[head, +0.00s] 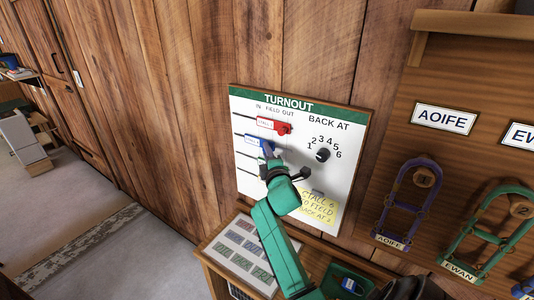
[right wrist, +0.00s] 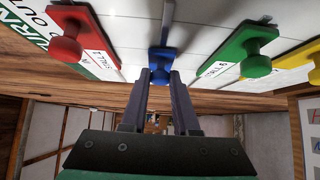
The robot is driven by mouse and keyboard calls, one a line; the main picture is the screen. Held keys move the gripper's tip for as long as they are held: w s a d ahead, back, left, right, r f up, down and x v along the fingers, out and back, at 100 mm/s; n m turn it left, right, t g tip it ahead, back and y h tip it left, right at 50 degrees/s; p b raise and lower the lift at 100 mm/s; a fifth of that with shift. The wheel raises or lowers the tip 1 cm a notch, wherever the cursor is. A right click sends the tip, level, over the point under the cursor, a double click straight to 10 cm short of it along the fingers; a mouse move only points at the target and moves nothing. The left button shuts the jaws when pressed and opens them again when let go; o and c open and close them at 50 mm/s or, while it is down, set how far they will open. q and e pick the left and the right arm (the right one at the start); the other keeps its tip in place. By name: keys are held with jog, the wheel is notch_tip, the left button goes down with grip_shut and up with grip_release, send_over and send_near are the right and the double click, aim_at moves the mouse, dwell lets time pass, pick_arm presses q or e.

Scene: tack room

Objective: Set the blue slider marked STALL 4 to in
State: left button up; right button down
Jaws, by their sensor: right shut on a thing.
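The blue slider (head: 254,141) sits on the white TURNOUT board (head: 246,178), in the row below the red slider (head: 273,125). It stands further left than the red one, toward the IN side; I cannot tell its exact stop. My right gripper (head: 271,154) is at its right end. In the right wrist view my right gripper (right wrist: 162,82) has its fingers closed on either side of the round knob of the blue slider (right wrist: 162,58). The STALL 4 marking is not readable. My left gripper is out of view.
In the right wrist view the red slider (right wrist: 70,35) is to the left, and green (right wrist: 245,50) and yellow (right wrist: 305,62) sliders are to the right. The board has a numbered dial (head: 322,155) and a yellow note (head: 319,208). Halters hang at the right.

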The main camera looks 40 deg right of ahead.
aim_at(249, 140)
jog(key=w+b, duration=0.1)
jog(key=w+a+b, duration=0.1)
jog(key=w, duration=0.1)
jog(key=w+b, duration=0.1)
jog(key=w, duration=0.1)
jog(key=shift+w+a+f+b, duration=0.25)
jog(key=shift+a+b, duration=0.1)
jog(key=shift+a+r, duration=0.1)
jog(key=shift+r, duration=0.1)
jog(key=c, duration=0.7)
grip_release()
jog(key=shift+w, duration=0.2)
jog(key=shift+s, duration=0.15)
